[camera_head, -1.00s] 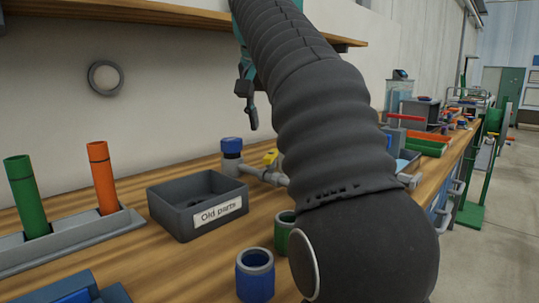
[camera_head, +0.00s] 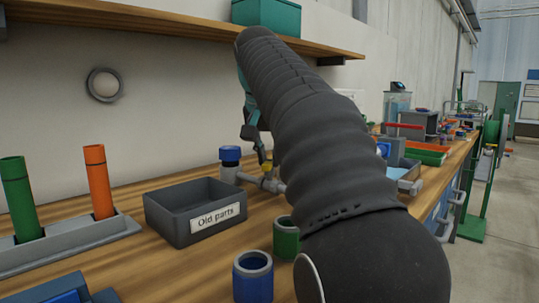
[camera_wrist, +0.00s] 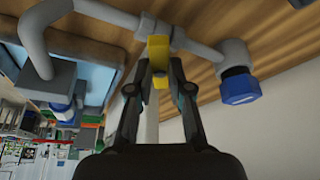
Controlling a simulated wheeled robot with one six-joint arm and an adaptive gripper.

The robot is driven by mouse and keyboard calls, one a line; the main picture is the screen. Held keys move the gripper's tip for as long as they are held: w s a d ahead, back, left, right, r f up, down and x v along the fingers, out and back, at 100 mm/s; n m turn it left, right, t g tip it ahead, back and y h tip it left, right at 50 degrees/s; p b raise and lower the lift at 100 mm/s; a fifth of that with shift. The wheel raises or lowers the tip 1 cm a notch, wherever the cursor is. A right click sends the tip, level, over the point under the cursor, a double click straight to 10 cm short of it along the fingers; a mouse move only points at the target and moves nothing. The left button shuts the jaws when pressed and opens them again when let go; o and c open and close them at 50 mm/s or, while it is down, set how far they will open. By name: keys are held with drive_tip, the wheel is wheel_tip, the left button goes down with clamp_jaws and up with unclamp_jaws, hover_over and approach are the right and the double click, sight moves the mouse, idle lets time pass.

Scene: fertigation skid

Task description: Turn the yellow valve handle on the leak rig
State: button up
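The yellow valve handle (camera_wrist: 158,55) stands on a grey pipe on the bench. In the head view only a small part of the handle (camera_head: 267,166) shows, beside my arm. My gripper (camera_wrist: 159,72) is at the handle, with one fingertip on each side of it. The fingers look partly open, with the handle between them. I cannot tell whether they touch it. In the head view my gripper (camera_head: 262,150) reaches down to the handle from above, and my dark arm hides much of the pipework. A blue cap (camera_wrist: 240,87) tops a pipe end beside the handle.
A grey "Old parts" bin (camera_head: 175,222) stands left of the pipework. A green cup (camera_head: 286,240) and a blue cup (camera_head: 253,278) stand near the front. A wooden shelf (camera_head: 170,30) hangs above. The grey pipe (camera_wrist: 205,52) runs close beside my fingertips.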

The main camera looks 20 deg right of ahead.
clamp_jaws()
drive_tip(key=shift+r+n+p, duration=0.15)
drive_tip(key=shift+n+p, duration=0.3)
drive_tip(key=shift+n, duration=0.15)
drive_tip(key=n+p, duration=0.1)
drive_tip(key=n+y+p, duration=0.1)
drive_tip(key=n, duration=0.1)
drive_tip(key=n+t+y+p, duration=0.1)
drive_tip(key=n, duration=0.1)
drive_tip(key=shift+d, duration=0.3)
drive_tip(key=n+y+p, duration=0.1)
drive_tip(key=n, duration=0.2)
drive_tip(key=shift+d+y, duration=0.1)
drive_tip(key=shift+y, duration=0.2)
drive_tip(key=shift+n+y, duration=0.4)
drive_tip(key=shift+n, duration=0.9)
drive_tip(key=o, duration=0.7)
unclamp_jaws()
